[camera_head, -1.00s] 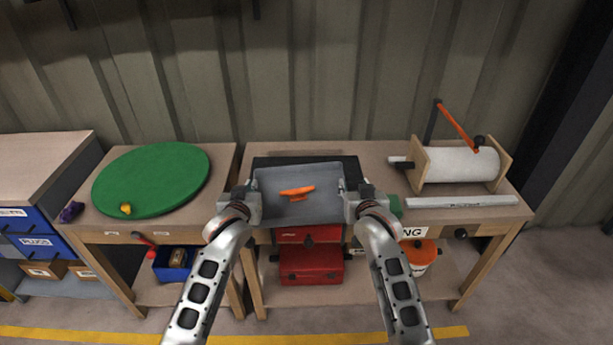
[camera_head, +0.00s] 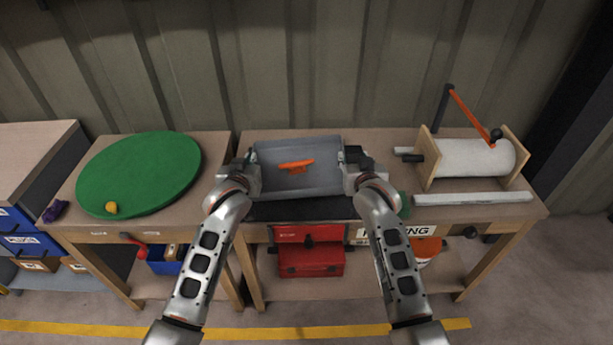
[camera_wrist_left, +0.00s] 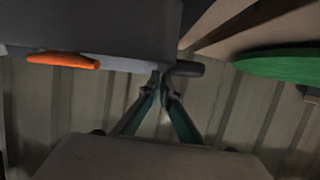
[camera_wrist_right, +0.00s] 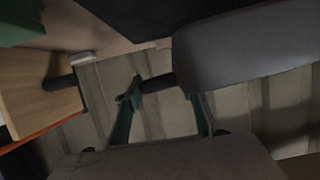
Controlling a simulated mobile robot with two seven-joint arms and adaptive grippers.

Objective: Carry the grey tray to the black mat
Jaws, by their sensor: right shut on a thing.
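The grey tray (camera_head: 325,180) is level between my two grippers, with an orange object (camera_head: 297,166) in it; the orange object also shows in the left wrist view (camera_wrist_left: 62,61). The black mat (camera_head: 300,211) lies on the middle bench, its front strip showing in front of the tray and the rest hidden by it. My left gripper (camera_head: 250,170) is at the tray's left end, its fingertips close together at a dark handle (camera_wrist_left: 185,69). My right gripper (camera_head: 352,170) is shut on the tray's right handle (camera_wrist_right: 157,82).
A white roller on a wooden stand (camera_head: 470,160) with an orange crank and a pale bar (camera_head: 473,198) are on the right of the bench. A green disc (camera_head: 140,172) with a yellow object (camera_head: 111,207) covers the left bench. A red toolbox (camera_head: 311,262) is below.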

